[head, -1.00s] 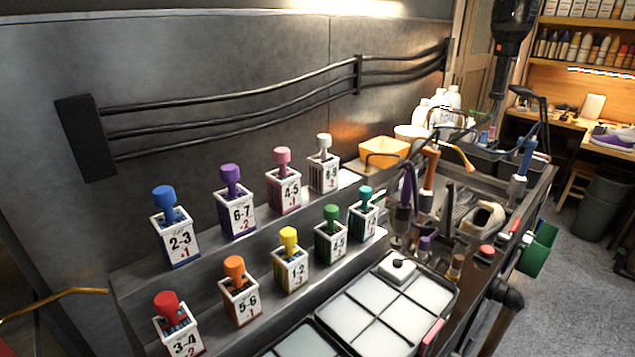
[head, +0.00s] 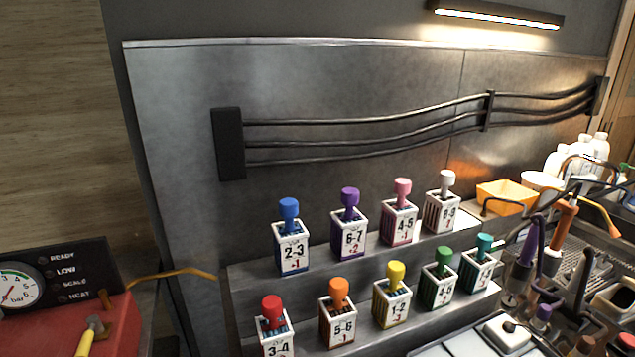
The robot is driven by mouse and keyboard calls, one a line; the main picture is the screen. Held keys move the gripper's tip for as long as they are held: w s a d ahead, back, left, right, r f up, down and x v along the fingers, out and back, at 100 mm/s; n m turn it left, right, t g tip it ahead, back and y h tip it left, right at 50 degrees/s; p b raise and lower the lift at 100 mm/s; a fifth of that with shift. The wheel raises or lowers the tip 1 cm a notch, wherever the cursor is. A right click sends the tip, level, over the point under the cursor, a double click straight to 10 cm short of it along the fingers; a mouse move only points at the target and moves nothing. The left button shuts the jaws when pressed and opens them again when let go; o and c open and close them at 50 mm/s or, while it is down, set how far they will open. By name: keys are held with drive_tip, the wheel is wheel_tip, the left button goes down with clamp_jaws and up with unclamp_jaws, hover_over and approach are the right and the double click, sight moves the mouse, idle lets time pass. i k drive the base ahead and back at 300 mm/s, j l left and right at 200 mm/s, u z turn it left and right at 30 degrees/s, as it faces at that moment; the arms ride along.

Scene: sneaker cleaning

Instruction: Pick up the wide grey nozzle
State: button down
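No nozzle that I can name for sure as the wide grey one shows in the head view. A piece with a pale grey-white top (head: 447,182) stands upright in a striped box marked 8-9, at the right end of the upper step. Whether it is a nozzle, I cannot tell. My gripper is not in view.
Other boxes with coloured tops, such as blue (head: 289,210), red (head: 271,308) and teal (head: 484,243), fill the two-step rack (head: 240,285). A red machine with a gauge (head: 17,289) stands at left. An orange tray (head: 506,196) and crowded tools are at right.

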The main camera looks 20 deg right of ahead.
sight(569, 292)
drive_tip(key=z, duration=1.55)
